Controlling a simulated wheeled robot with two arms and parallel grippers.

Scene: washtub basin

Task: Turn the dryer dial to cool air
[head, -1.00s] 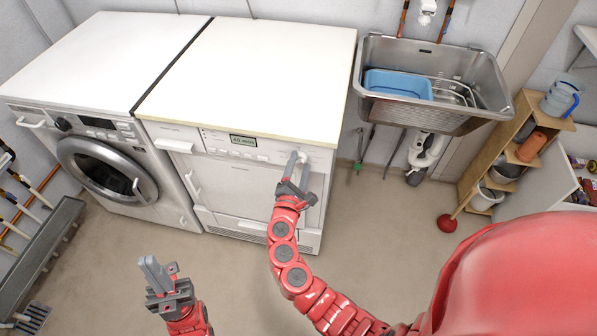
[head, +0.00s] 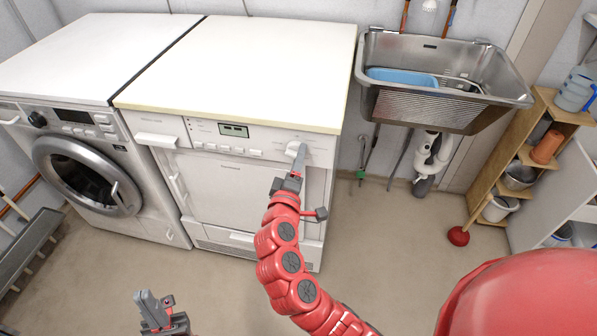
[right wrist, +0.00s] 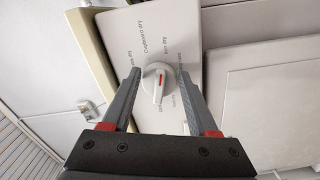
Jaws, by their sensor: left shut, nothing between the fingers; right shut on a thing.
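The dryer (head: 235,190) is the white machine with a small display, right of the washing machine. Its dial (head: 294,149) is a white round knob at the right of the front panel. In the right wrist view the dial (right wrist: 157,80) has a raised grip with a red mark, and printed labels around it. My right gripper (head: 297,158) is at the dial, one finger on each side of the knob in the wrist view (right wrist: 157,84), shut on it. In the head view it hides part of the panel. My left gripper (head: 152,300) is shut and empty, low in front of the machines.
The washing machine (head: 90,180) stands left of the dryer. A metal sink (head: 430,108) with a blue basin (head: 400,76) is at the right, and a wooden shelf (head: 490,170) beyond it. A plunger (head: 458,236) stands on the floor. The floor ahead is mostly clear.

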